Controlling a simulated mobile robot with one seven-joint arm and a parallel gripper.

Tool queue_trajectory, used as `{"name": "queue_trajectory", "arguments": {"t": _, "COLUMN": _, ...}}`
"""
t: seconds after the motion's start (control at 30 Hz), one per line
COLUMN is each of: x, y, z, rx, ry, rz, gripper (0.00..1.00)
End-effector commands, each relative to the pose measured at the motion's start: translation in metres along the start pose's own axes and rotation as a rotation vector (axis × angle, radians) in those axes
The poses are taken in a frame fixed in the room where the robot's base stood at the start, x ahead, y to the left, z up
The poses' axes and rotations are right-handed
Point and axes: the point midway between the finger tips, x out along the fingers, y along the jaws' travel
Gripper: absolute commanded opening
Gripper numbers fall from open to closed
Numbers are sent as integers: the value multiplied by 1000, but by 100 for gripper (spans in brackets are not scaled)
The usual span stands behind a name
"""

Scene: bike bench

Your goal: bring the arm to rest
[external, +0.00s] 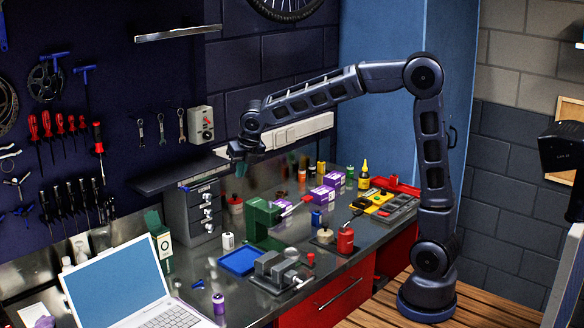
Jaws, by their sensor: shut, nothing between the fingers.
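My gripper (240,152) is at the end of my raised, outstretched arm, high over the back left of the bench. It is small and dark in the external view. It is shut with nothing in it. It hangs just above and in front of the dark shelf, near the grey drawer unit (191,212). The gap between the gripper and the shelf is hard to judge from this side.
The steel bench (262,308) holds a laptop (118,283), a blue tray (239,261), a grey vise (275,270), a green holder (262,222), purple boxes (322,196) and a red can (345,240). Tools hang on the wall. A dark shelf (165,178) juts out.

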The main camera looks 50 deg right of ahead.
Motion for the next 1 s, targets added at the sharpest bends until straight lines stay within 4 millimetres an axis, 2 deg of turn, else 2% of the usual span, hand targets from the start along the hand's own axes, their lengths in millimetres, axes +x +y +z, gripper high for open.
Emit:
{"name": "queue_trajectory", "arguments": {"t": 0.1, "x": -22, "y": -40, "z": -10, "rx": 246, "ry": -15, "rz": -18, "gripper": 0}}
{"name": "queue_trajectory", "arguments": {"t": 0.27, "x": -47, "y": -90, "z": -28, "rx": 594, "ry": -32, "rz": -32, "gripper": 0}}
{"name": "queue_trajectory", "arguments": {"t": 0.5, "x": -77, "y": -162, "z": -65, "rx": 1123, "ry": -53, "rz": -37, "gripper": 0}}
{"name": "queue_trajectory", "arguments": {"t": 0.77, "x": -100, "y": -232, "z": -116, "rx": 1701, "ry": -59, "rz": -22, "gripper": 0}}
{"name": "queue_trajectory", "arguments": {"t": 1.0, "x": -110, "y": -285, "z": -171, "rx": 2235, "ry": -37, "rz": 4, "gripper": 0}}
